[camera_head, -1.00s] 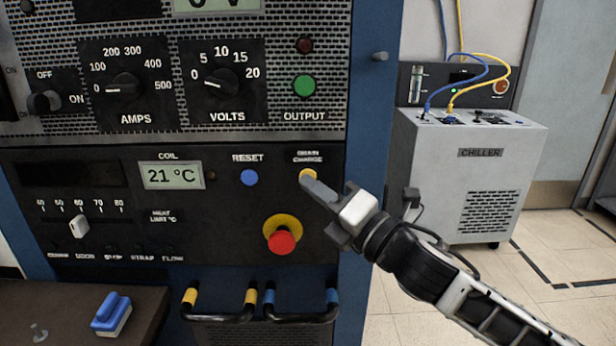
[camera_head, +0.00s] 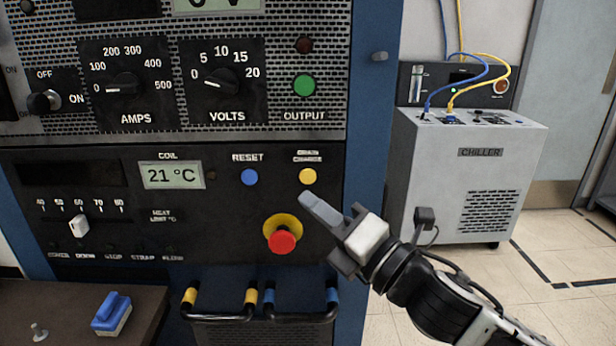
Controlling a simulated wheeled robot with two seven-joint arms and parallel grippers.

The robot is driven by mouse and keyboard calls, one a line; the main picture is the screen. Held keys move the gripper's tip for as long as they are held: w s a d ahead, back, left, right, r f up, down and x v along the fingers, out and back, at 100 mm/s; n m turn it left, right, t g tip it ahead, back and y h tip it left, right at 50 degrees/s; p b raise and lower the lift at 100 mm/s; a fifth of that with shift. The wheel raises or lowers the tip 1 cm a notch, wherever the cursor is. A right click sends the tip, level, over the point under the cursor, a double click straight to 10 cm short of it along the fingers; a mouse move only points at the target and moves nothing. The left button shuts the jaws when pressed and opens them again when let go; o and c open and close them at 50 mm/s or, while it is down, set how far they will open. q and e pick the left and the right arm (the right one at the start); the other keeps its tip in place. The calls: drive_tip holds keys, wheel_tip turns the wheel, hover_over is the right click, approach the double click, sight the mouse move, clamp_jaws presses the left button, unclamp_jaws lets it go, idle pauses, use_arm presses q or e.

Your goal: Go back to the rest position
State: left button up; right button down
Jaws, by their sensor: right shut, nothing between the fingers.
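My right gripper (camera_head: 318,210) comes in from the lower right in front of the control panel. Its fingers are shut together with nothing between them. The fingertips are just below the yellow button (camera_head: 308,176) and to the right of the red emergency knob (camera_head: 282,241), apart from the yellow button in the picture. The blue RESET button (camera_head: 249,177) is further left. My left gripper is not in view.
Handles (camera_head: 302,318) stick out below the panel. A brown ledge (camera_head: 60,310) at lower left carries a blue-handled block (camera_head: 111,315). A grey chiller (camera_head: 463,180) with hoses stands at right behind my arm. Tiled floor is open at far right.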

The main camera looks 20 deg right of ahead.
drive_tip(key=shift+s, duration=0.2)
drive_tip(key=s+f+m+g+h, duration=0.2)
drive_tip(key=s+f+m, duration=0.3)
drive_tip(key=f+m, duration=0.4)
drive_tip(key=s+f+m+g+h, duration=0.2)
drive_tip(key=s+f+m, duration=0.3)
drive_tip(key=f+m, duration=0.4)
drive_tip(key=s+f+m+g+h, duration=0.2)
drive_tip(key=s+f+m, duration=0.3)
drive_tip(key=f+m, duration=0.5)
wheel_tip(320, 180, down, 4)
drive_tip(key=shift+a+f+g+p, duration=0.1)
drive_tip(key=shift+a+g+p, duration=0.2)
drive_tip(key=shift+g, duration=0.5)
